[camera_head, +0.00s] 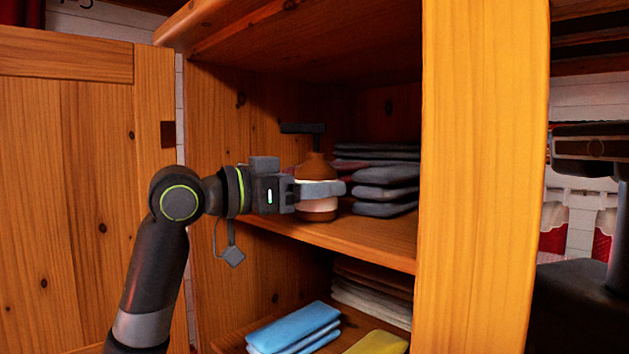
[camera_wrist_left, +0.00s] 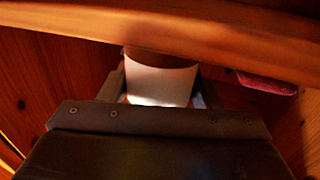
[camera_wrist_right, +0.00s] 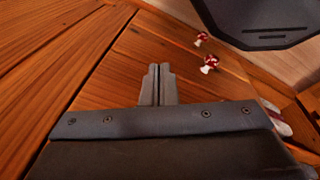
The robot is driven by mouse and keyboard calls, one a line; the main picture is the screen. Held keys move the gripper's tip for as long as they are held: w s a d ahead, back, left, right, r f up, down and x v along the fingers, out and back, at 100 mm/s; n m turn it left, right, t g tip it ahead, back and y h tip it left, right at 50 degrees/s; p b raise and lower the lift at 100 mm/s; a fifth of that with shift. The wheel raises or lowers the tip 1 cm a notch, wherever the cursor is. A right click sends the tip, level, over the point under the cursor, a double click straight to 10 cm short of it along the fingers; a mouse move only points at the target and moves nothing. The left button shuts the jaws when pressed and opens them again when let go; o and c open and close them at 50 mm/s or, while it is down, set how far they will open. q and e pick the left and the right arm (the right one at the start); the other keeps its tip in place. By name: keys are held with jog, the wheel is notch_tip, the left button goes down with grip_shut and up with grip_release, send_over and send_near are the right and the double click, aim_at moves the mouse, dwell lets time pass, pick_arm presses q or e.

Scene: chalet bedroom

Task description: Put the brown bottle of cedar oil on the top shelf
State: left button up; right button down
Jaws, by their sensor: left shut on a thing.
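The brown bottle (camera_head: 316,167) has a dark pump top and a white label. It is upright inside the open wooden cabinet, in the compartment with the grey folded cloths. My left gripper (camera_head: 318,190) is shut around its middle from the left; the label (camera_wrist_left: 160,82) shows between the fingers in the left wrist view. The bottle's base is just above or on the shelf board (camera_head: 330,239); I cannot tell if it touches. My right gripper (camera_wrist_right: 160,84) is shut and empty above a wooden surface in the right wrist view.
Dark folded cloths (camera_head: 384,192) are stacked close right of the bottle. A lower shelf holds blue cloths (camera_head: 295,328) and a yellow one (camera_head: 376,343). The cabinet door (camera_head: 90,190) stands open at left; a thick side panel (camera_head: 484,180) is at right. Two red-and-white mushroom figures (camera_wrist_right: 209,64) lie near my right gripper.

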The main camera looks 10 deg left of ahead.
pick_arm(q)
jog(key=shift+w+d, duration=0.1)
jog(key=shift+d, duration=0.05)
jog(key=shift+f, duration=0.15)
jog(key=o, duration=1.1)
jog(key=shift+o, duration=0.2)
jog(key=shift+s+a+b, duration=0.35)
jog(key=shift+a+b, duration=0.05)
jog(key=b+v, duration=0.4)
jog(key=v, duration=0.7)
jog(key=shift+b, duration=0.4)
